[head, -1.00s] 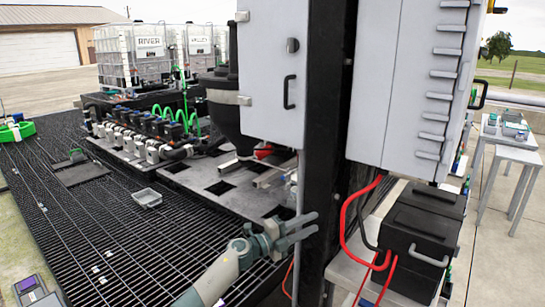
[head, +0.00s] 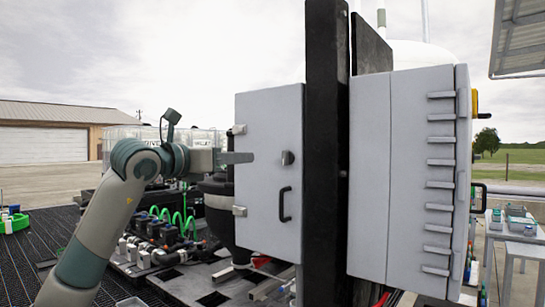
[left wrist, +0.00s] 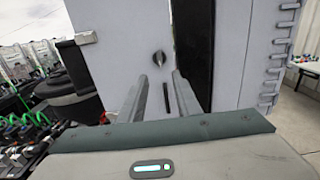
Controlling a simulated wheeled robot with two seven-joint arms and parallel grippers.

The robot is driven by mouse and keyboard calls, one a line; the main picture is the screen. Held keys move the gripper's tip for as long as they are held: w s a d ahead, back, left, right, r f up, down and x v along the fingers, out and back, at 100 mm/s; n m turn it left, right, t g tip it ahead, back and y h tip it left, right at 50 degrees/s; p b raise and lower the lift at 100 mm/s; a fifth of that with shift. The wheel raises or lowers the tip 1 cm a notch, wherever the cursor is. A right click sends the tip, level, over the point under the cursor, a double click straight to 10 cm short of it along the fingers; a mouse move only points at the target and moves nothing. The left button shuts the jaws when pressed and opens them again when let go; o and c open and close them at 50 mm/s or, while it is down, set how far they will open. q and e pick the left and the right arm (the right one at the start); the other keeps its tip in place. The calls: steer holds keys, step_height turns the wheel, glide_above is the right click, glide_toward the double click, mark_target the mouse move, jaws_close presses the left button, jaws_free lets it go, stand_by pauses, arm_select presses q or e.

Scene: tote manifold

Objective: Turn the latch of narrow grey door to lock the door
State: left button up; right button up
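The narrow grey door (head: 262,180) stands upright left of a black post, with hinges on its left edge. Its small dark round latch (head: 288,158) sits near the right edge, above a black pull handle (head: 285,204). The latch also shows in the left wrist view (left wrist: 158,58), beyond the fingers; its exact turn angle is hard to tell. My left gripper (head: 245,157) is raised to about latch height, left of the latch and apart from it in the picture. In the left wrist view its two fingers (left wrist: 160,92) are spread and empty. My right gripper is not in view.
The black post (head: 327,150) stands right of the door. A wider grey cabinet (head: 370,180) with several ribs is farther right. A black hopper (head: 217,205) and green hoses (head: 178,221) lie left of and behind the door. Open air surrounds my left gripper.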

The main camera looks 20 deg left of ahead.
arm_select(q)
steer(key=shift+a+r, duration=0.1)
stand_by(0.3)
steer(key=p, duration=0.9)
glide_toward(283, 154)
steer(key=x, duration=0.7)
steer(key=shift+r, duration=0.1)
steer(key=shift+w+d, duration=0.2)
steer(key=shift+w, duration=0.25)
jaws_close()
